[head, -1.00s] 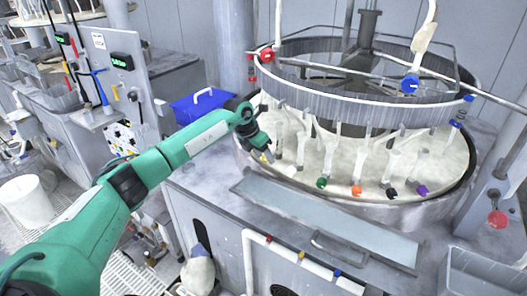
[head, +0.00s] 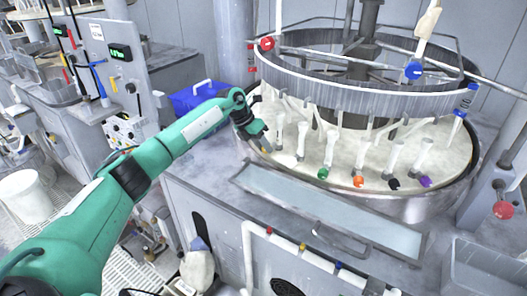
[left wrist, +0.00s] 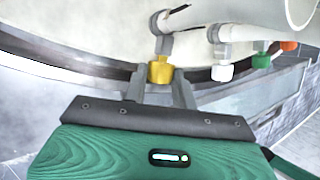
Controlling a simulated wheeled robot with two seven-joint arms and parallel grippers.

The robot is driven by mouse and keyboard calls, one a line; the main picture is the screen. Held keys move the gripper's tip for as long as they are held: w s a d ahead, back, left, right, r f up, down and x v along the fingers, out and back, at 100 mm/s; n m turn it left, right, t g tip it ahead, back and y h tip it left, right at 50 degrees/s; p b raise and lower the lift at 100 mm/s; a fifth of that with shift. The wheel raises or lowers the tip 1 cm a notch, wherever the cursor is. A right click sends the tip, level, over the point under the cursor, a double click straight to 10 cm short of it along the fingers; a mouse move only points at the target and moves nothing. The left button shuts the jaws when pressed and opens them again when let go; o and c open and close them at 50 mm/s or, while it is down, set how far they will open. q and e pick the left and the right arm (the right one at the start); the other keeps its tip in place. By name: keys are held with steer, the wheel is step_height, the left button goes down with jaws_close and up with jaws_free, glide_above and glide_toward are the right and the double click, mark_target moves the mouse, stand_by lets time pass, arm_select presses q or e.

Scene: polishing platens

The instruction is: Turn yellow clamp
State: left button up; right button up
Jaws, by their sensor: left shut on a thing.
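The yellow clamp (left wrist: 160,70) sits at the end of a pale tube fitting near the platen's rim in the left wrist view. My left gripper (left wrist: 161,88) is shut on it, with one grey finger at each side. In the head view my left gripper (head: 264,145) reaches over the near left rim of the round platen (head: 345,160). The yellow clamp cannot be made out clearly there. My right gripper is not in view.
A green clamp (head: 323,174), an orange clamp (head: 359,181), a black clamp (head: 394,184) and a purple clamp (head: 425,181) line the platen's front. A white clamp (left wrist: 222,72) is beside the yellow one. A metal ring (head: 365,95) stands above the platen. A blue bin (head: 196,99) is behind my arm.

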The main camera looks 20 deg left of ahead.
arm_select(q)
steer(key=shift+w+a+f+g+h+b, duration=0.15)
steer(key=shift+f+g+h+b, duration=0.2)
steer(key=shift+h+b, duration=0.6)
steer(key=shift+a+r+n+g+h+b, duration=0.1)
steer(key=shift+r+n+g+h+b, duration=0.15)
steer(key=shift+n+h+b, duration=0.2)
steer(key=o, duration=1)
